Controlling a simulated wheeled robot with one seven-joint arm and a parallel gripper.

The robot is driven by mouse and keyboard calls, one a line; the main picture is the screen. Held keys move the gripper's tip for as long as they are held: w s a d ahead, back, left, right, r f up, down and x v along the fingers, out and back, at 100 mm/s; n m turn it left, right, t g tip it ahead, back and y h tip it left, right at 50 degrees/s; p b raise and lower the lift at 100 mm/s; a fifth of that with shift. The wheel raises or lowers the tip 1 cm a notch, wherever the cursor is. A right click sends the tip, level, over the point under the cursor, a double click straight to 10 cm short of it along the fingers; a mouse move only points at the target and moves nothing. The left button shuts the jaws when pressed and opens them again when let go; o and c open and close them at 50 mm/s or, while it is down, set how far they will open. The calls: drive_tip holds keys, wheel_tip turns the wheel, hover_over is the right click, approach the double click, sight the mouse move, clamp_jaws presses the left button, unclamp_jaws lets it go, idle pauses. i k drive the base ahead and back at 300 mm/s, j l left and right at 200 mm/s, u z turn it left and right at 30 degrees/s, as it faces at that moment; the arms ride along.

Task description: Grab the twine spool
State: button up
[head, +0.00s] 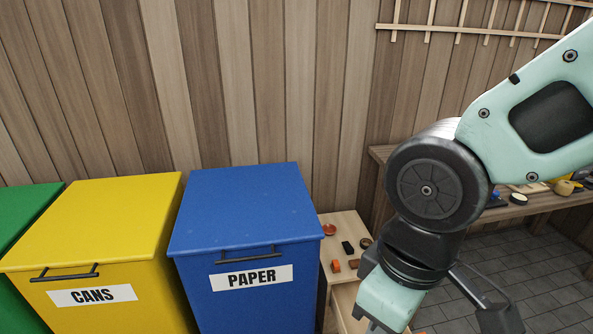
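A small tan rounded object (564,187) sits on the wooden workbench (542,206) at the right, beyond my arm. It may be the twine spool, but it is too small to be sure. My arm comes in from the upper right and bends down in front of the workbench, hiding part of it. The arm runs out at the bottom edge, and the fingertips of my gripper are not in view.
Yellow (110,215), blue (245,215) and green (22,210) lidded bins stand at the left. A low wooden surface (342,220) beside the blue bin holds several small items. A dark, cream-topped round object (518,198) is on the workbench. Tiled floor (540,285) shows lower right.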

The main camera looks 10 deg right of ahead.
sight(563, 188)
drive_tip(key=z, duration=1.6)
drive_tip(key=i+l, duration=0.2)
drive_tip(key=i, duration=0.25)
drive_tip(key=i+l, duration=0.2)
drive_tip(key=i, duration=0.25)
drive_tip(key=i+l, duration=0.25)
drive_tip(key=i, duration=0.2)
drive_tip(key=i+l, duration=0.2)
drive_tip(key=i, duration=0.2)
drive_tip(key=z, duration=0.05)
